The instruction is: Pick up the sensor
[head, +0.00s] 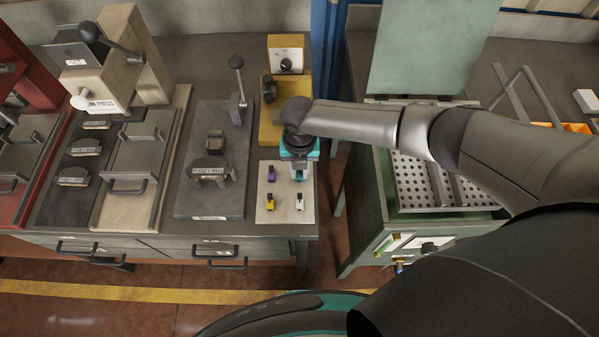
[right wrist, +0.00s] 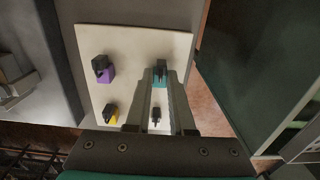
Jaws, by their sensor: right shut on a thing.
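Several small sensors with black tops stand on a cream board (head: 285,215). The purple sensor (head: 271,173) is at its back left, the yellow sensor (head: 269,203) at its front left, and the white sensor (head: 299,203) at its front right. My right gripper (head: 299,172) points down over the back right of the board. In the right wrist view its fingertips (right wrist: 161,79) are shut on the teal sensor (right wrist: 159,83), whose black top shows between them. I cannot tell whether the teal sensor touches the board. My left gripper is out of view.
A yellow fixture with a dial (head: 286,62) stands behind the board. A grey plate with a lever clamp (head: 238,110) is to its left, with a press (head: 105,85) farther left. A green cabinet with a perforated tray (head: 405,185) stands to the right, across a gap.

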